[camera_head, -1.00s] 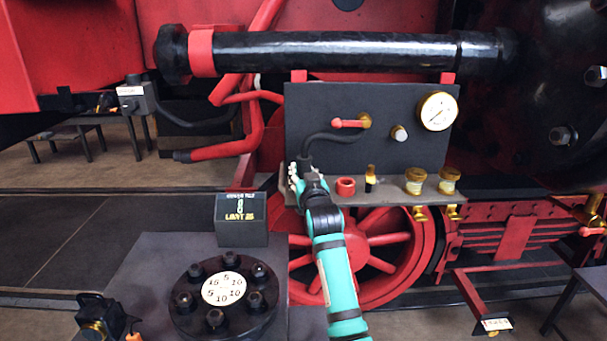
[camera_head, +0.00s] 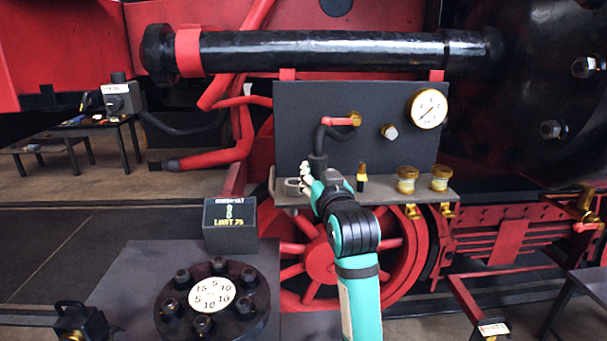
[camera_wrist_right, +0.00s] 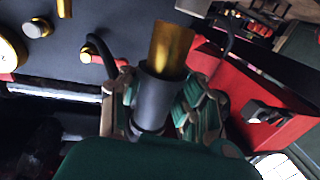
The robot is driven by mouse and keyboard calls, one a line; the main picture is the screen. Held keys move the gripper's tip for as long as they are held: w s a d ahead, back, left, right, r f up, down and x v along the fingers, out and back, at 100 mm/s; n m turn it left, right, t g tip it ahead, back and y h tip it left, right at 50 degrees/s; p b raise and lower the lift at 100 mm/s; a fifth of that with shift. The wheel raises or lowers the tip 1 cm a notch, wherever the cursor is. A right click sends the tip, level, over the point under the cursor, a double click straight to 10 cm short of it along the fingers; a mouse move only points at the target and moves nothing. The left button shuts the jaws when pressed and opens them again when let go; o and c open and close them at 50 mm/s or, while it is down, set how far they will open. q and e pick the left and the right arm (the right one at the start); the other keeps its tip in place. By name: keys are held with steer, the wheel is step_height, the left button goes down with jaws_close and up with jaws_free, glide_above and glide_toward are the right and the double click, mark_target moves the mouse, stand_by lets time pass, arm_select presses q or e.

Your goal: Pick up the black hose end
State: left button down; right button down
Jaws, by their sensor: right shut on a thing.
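The black hose (camera_head: 326,131) loops from a fitting with a red handle (camera_head: 344,121) on the dark panel down to my right gripper. My right gripper (camera_head: 314,178) is at the left end of the panel's shelf, shut on the black hose end (camera_head: 318,162). In the right wrist view, the fingers (camera_wrist_right: 155,105) clasp both sides of a dark grey sleeve (camera_wrist_right: 160,88) with a brass tip (camera_wrist_right: 172,46) sticking out beyond them. The fingers partly hide the sleeve. My left gripper is not in view.
The dark panel (camera_head: 300,105) carries a gauge (camera_head: 428,108) and a brass-based knob (camera_head: 389,131). Two brass cups (camera_head: 407,180) and a small brass-and-black piece (camera_head: 361,176) stand on the shelf (camera_head: 455,196). A bolted flange (camera_head: 252,314) stands at the lower left, before a small display box (camera_head: 230,224).

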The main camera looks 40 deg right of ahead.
steer(key=v, duration=0.3)
steer(key=shift+s+d+r, duration=0.2)
steer(key=shift+s, duration=0.3)
steer(key=shift+c, duration=2.1)
jaws_free()
step_height(320, 180, up, 10)
